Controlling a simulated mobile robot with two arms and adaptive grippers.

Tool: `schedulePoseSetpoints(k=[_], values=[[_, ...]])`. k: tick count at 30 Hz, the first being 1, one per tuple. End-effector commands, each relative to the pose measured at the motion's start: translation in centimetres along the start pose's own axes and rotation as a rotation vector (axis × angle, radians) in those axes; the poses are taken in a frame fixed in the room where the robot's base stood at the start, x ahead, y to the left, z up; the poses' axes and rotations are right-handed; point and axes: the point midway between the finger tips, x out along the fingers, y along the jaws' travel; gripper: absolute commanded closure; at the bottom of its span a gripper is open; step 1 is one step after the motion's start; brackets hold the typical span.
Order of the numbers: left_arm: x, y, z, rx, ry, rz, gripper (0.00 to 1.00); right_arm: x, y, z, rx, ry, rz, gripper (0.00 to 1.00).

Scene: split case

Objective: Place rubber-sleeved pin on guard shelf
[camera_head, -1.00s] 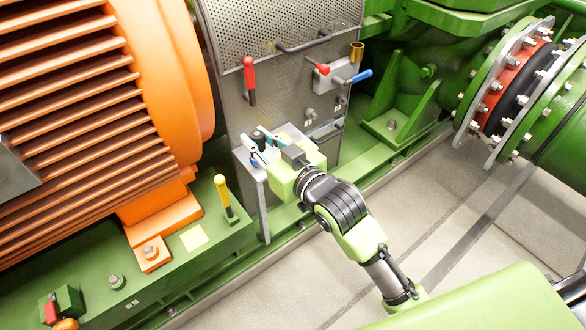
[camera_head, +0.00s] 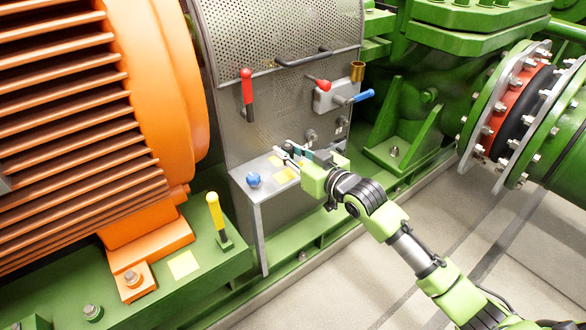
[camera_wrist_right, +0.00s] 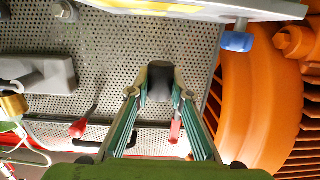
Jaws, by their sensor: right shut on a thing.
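My right gripper (camera_head: 297,153) is over the right part of the guard shelf (camera_head: 268,188), a small grey ledge with yellow patches on the front of the perforated guard. In the right wrist view its two fingers are shut on a dark, sleeve-like pin (camera_wrist_right: 160,80). In the head view the pin cannot be made out clearly. The shelf's edge (camera_wrist_right: 190,10) crosses the top of the wrist view. I cannot tell how high the pin is above it. My left gripper is not in view.
A blue knob (camera_head: 254,180) stands on the shelf's left part. Red handles (camera_head: 247,86), a blue lever (camera_head: 363,96) and a brass cup (camera_head: 357,71) are on the guard. The orange motor (camera_head: 170,80) is left; a yellow handle (camera_head: 215,212) stands before it.

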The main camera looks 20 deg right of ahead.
Motion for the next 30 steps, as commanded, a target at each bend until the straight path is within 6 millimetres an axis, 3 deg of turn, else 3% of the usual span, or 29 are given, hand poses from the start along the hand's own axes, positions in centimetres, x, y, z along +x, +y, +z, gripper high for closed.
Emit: schedulePoseSetpoints(k=[2,8,14,15,18,28,29,30], values=[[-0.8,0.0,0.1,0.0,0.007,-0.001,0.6,0.3,0.7,1.0,-0.001,0.0,0.001,1.0],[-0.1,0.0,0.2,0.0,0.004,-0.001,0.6,0.7,1.5,1.9,0.0,0.001,-0.001,1.0],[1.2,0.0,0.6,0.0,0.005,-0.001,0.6,1.3,2.1,4.9,0.001,-0.002,0.0,1.0],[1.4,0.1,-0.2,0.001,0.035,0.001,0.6,1.4,2.1,5.2,0.001,0.0,-0.001,1.0],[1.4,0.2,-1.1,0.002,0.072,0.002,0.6,1.4,2.1,5.5,0.0,0.002,-0.001,1.0],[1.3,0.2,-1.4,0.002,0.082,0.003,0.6,1.4,2.0,5.7,0.0,0.001,0.0,1.0],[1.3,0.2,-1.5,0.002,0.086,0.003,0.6,1.4,2.0,5.7,0.0,0.0,0.0,0.78],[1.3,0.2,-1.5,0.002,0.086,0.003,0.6,1.4,2.0,5.7,0.0,0.001,0.0,0.68]])
